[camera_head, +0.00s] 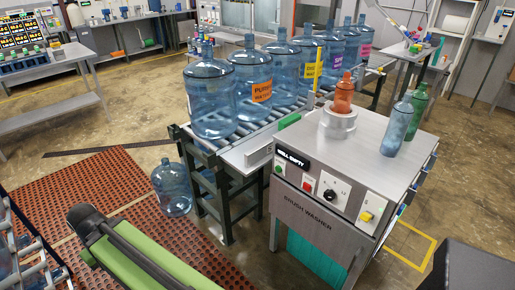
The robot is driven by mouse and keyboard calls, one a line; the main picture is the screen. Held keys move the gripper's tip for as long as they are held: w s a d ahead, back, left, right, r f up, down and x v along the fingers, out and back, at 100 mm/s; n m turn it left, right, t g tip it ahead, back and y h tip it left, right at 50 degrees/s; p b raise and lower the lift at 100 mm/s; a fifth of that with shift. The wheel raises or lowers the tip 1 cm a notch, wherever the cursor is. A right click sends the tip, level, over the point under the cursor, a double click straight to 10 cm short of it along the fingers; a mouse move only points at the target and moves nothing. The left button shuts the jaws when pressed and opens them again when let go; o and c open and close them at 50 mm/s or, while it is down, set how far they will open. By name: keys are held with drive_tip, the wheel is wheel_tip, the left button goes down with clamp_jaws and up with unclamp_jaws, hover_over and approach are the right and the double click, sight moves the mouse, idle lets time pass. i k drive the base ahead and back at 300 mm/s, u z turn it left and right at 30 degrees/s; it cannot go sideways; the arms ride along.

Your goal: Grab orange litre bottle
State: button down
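The orange bottle (343,94) sits upright in the round metal collar (338,122) on top of the brush washer (312,205). Its lower part is hidden inside the collar. A clear blue bottle (396,128) and a green bottle (417,113) stand close together on the washer top, to the right of the collar. I cannot make out my gripper in this view, and nothing touches the orange bottle except the collar.
Several large blue jugs (210,98) stand in a row on the roller conveyor (236,142) behind and left of the washer. Another jug (171,189) stands on the floor near the red mat (110,180). A yellow floor outline (412,262) lies right of the washer.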

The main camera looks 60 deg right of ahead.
sight(344, 89)
drive_tip(key=z, duration=4.25)
drive_tip(key=i, duration=0.1)
drive_tip(key=u, duration=2)
drive_tip(key=k, duration=1)
drive_tip(key=u, duration=0.15)
drive_tip(key=i, duration=0.95)
drive_tip(key=z, duration=0.1)
